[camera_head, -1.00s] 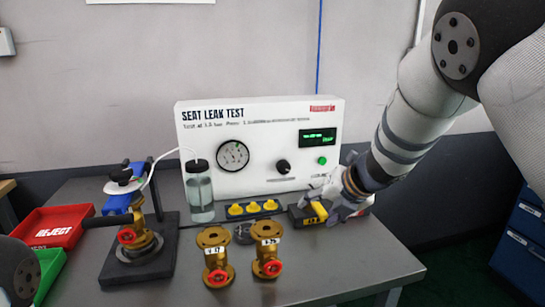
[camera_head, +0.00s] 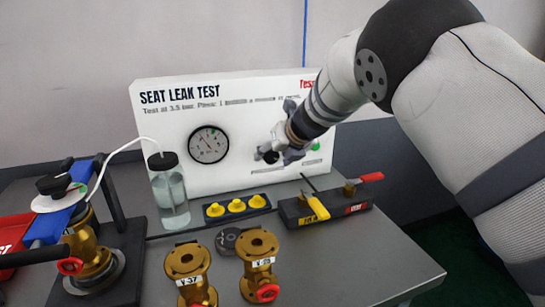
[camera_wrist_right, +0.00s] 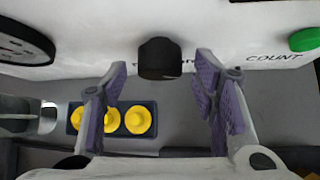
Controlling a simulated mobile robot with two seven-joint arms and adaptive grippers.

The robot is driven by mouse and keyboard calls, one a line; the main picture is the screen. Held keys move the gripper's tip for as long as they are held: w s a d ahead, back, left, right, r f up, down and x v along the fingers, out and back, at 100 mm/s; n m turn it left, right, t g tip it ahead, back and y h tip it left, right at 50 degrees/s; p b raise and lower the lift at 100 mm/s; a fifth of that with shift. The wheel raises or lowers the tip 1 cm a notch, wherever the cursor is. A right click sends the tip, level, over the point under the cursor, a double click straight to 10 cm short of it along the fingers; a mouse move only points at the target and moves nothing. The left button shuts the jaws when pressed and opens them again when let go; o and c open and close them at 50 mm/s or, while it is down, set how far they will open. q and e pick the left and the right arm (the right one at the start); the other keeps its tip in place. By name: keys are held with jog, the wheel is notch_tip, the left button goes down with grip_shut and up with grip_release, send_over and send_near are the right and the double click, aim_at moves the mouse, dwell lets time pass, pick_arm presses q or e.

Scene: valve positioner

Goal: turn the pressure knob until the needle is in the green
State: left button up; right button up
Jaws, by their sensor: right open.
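The black pressure knob (camera_head: 270,156) is on the front of the white seat leak test panel (camera_head: 165,115). In the right wrist view the knob (camera_wrist_right: 160,58) shows centred between the purple finger pads. My right gripper (camera_head: 282,150) is open at the panel, with its fingers to either side of the knob; I see no clear contact. It also shows in the wrist view (camera_wrist_right: 160,85). The round gauge (camera_head: 208,145) is left of the knob; its needle is too fine to read against a green zone. My left gripper is out of view.
A green button (camera_wrist_right: 303,40) is right of the knob. Below the panel are a tray of yellow caps (camera_head: 237,205), a black block (camera_head: 325,208) with yellow and red handles, and brass valves (camera_head: 188,262). A water bottle (camera_head: 169,190) stands left.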

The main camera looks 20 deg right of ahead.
jog(key=shift+w, duration=0.2)
jog(key=c, duration=1.2)
jog(key=shift+o, duration=0.2)
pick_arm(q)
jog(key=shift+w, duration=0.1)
pick_arm(e)
jog(key=shift+d+m+y, duration=0.15)
jog(key=shift+m+y, duration=0.35)
jog(key=shift+y, duration=0.4)
jog(key=shift+d+f+m+y, duration=0.2)
jog(key=shift+m+y, duration=0.4)
jog(key=shift+y, duration=0.4)
jog(key=shift+f+m+t+y, duration=0.25)
jog(key=shift+m+t+y, duration=0.15)
jog(key=shift+m+y, duration=0.6)
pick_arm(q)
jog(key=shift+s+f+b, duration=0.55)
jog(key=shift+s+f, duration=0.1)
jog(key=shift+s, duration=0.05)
pick_arm(e)
jog(key=shift+d+m+t+y, duration=0.1)
jog(key=shift+m+t+y, duration=0.3)
jog(key=shift+y, duration=0.9)
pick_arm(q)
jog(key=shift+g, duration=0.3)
